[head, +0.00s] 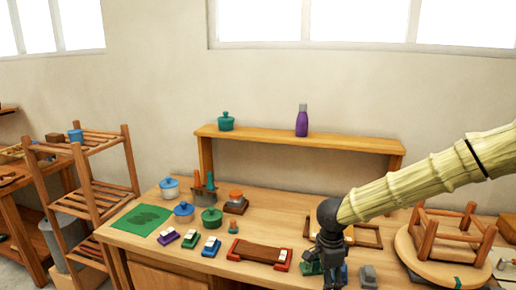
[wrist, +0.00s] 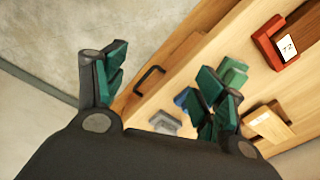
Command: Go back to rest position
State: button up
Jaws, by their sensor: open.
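My gripper (head: 331,268) hangs at the end of my pale, bamboo-like arm in the head view, fingers pointing down at the front edge of the wooden workbench (head: 140,243). In the wrist view, the two green-padded fingers of my gripper (wrist: 160,88) are spread wide apart, with nothing between them. The workbench front and a dark drawer handle (wrist: 150,80) show beyond them. A green block (wrist: 233,72) lies near the right finger in the wrist view. My gripper hides part of the bench behind it in the head view.
A red-ended wooden holder (head: 262,252) lies left of my gripper, and a grey block (head: 368,275) right of it. An upturned stool (head: 450,235) rests on a round board at right. Lidded pots and a green mat (head: 142,220) are at left. A raised shelf (head: 290,137) stands behind.

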jog(key=s+d+f+n+t+h, duration=0.15)
jog(key=s+f+n, duration=0.35)
jog(key=f, duration=0.7)
jog(key=s+d+f+n+t+h, duration=0.1)
jog(key=s+d+f+n+h, duration=0.15)
jog(key=s+f, duration=0.65)
jog(key=s+f+n+g+y, duration=0.1)
jog(key=s+f+n, duration=0.1)
jog(key=s, duration=0.5)
jog(key=s+f+n+y+b, duration=0.1)
jog(key=s+f+n+y, duration=0.1)
jog(key=s+f, duration=0.3)
jog(key=s+f+n+g+y, duration=0.1)
jog(key=s+f+n, duration=0.2)
jog(key=s, duration=0.6)
jog(key=shift+s+a+f+n+g+y, duration=0.15)
jog(key=shift+a+f+n+g+y, duration=0.2)
jog(key=shift+n, duration=0.4)
